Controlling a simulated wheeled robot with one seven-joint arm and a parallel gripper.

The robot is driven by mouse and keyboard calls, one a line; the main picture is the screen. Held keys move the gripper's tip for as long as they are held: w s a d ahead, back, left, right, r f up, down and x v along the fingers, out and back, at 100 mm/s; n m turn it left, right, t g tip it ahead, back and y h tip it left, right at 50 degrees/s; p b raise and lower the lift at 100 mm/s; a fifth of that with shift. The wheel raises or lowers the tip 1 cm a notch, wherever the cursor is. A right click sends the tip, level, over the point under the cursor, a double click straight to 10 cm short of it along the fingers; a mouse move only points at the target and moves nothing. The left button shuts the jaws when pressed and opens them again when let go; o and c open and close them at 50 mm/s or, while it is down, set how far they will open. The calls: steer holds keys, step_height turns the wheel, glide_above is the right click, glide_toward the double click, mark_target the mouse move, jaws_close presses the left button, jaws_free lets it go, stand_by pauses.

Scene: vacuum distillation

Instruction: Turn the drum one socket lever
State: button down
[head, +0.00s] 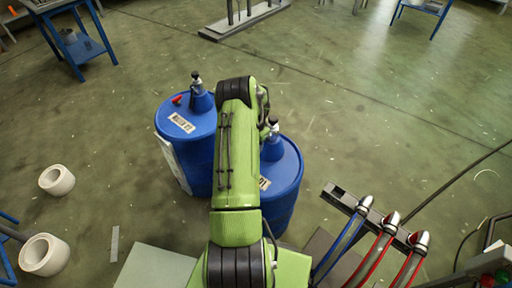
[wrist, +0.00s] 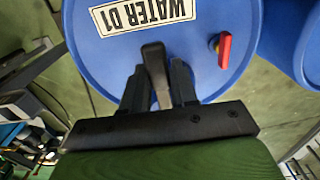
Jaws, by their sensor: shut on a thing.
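Drum one is the right-hand blue drum (head: 288,172) in the head view, partly covered by my arm. In the wrist view its blue top (wrist: 110,55) fills the upper middle, with an upside-down label (wrist: 143,14) reading "WATER D1". My gripper (wrist: 160,78) has its two black fingers closed on a grey lever (wrist: 153,60) that stands between them. My gripper is hidden behind my arm in the head view. The socket beneath the lever cannot be made out in the wrist view.
A red part (wrist: 224,48) sits on the drum top right of the fingers. A second blue drum (head: 190,145) stands close on the left, with its own fitting (head: 198,92). A rack with red and blue hoses (head: 380,225) is at the lower right. Open floor lies beyond.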

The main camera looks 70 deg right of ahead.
steer(key=shift+r+t+y, duration=0.3)
steer(key=shift+r+y, duration=0.2)
steer(key=shift+y, duration=0.2)
steer(key=c, duration=1)
jaws_free()
steer(key=shift+o, duration=0.2)
step_height(320, 180, up, 16)
steer(key=d+p, duration=0.2)
steer(key=p, duration=0.1)
steer(key=shift+s+f, duration=0.2)
steer(key=shift+s, duration=0.25)
steer(key=shift+d, duration=0.1)
